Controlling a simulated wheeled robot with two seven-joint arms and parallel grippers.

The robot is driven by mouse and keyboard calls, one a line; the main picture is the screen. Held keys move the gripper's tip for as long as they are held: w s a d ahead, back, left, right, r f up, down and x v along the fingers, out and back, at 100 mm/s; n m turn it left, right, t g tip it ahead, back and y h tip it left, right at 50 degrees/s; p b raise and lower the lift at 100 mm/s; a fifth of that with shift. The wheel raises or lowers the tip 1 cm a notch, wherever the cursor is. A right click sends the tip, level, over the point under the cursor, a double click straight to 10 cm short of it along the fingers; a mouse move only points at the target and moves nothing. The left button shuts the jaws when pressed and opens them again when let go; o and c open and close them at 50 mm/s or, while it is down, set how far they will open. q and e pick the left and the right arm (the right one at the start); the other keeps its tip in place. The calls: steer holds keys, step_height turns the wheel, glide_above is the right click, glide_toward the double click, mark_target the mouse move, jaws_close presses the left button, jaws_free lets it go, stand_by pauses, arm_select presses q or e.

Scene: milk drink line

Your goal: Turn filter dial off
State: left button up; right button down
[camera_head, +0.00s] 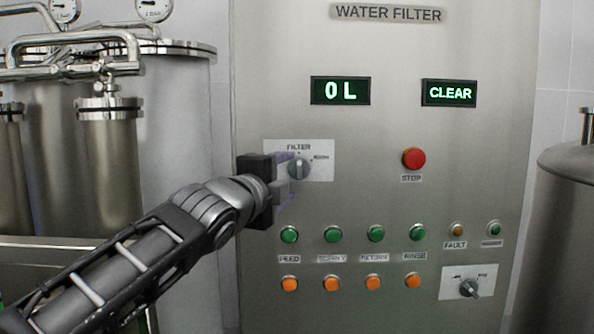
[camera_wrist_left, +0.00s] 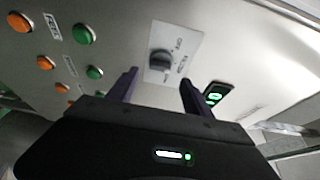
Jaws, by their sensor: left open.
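The filter dial (camera_head: 299,168) is a dark round knob on a pale plate marked FILTER, on the steel water filter panel (camera_head: 390,55). In the head view its pointer looks roughly upright. It also shows in the left wrist view (camera_wrist_left: 161,61), beyond the fingertips and roughly between them. My left gripper (camera_head: 287,180) is at the plate's left side, open, with its purple fingers either side of the dial's line. The left wrist view shows the open gripper (camera_wrist_left: 158,82) with nothing between the fingers. Whether a finger touches the dial cannot be told. My right gripper is not in view.
A red STOP button (camera_head: 414,158) is right of the dial. Green buttons (camera_head: 333,234) and orange buttons (camera_head: 332,284) sit below. A second dial (camera_head: 468,288) is at lower right. Displays read 0 L (camera_head: 340,91) and CLEAR (camera_head: 449,93). Steel tanks flank the panel.

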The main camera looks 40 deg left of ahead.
mark_target(298, 170)
arm_select(q)
steer(key=p+x, duration=0.1)
steer(key=x, duration=0.5)
steer(key=shift+w+a, duration=0.1)
steer(key=shift+w, duration=0.15)
steer(key=shift+s, duration=0.1)
jaws_close()
